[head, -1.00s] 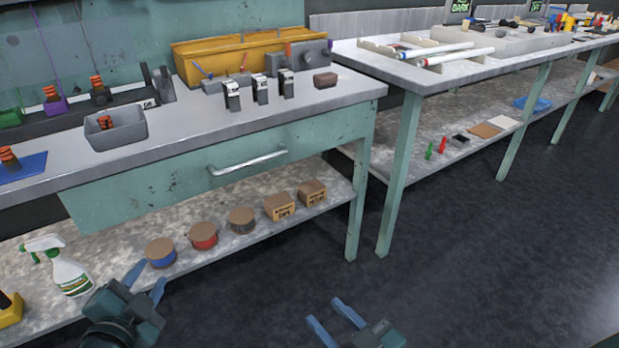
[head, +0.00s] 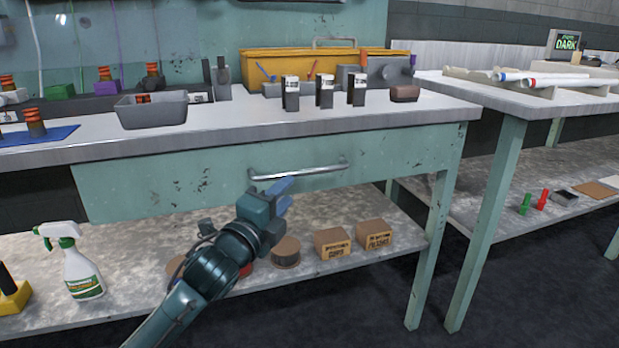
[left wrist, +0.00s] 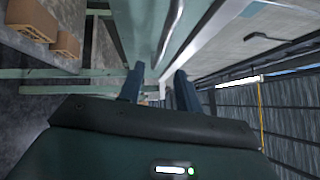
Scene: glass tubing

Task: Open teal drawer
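The teal drawer (head: 210,182) is shut under the workbench top, with a silver bar handle (head: 297,172) across its front. My left gripper (head: 281,192) is just below the handle's left part in the head view, its blue fingers pointing toward it. In the left wrist view, the two fingers (left wrist: 157,88) are apart with nothing between them. The handle (left wrist: 171,32) shows ahead of the fingertips there, near the teal drawer front (left wrist: 148,35). I cannot tell whether a finger touches the handle. My right gripper is out of view.
The lower shelf (head: 130,250) holds a spray bottle (head: 80,265), round tins (head: 286,252) and two cardboard boxes (head: 333,243). On the benchtop stand a grey bin (head: 151,112) and small black-and-white bottles (head: 325,92). Another table (head: 500,100) stands at the right. Dark floor lies in front.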

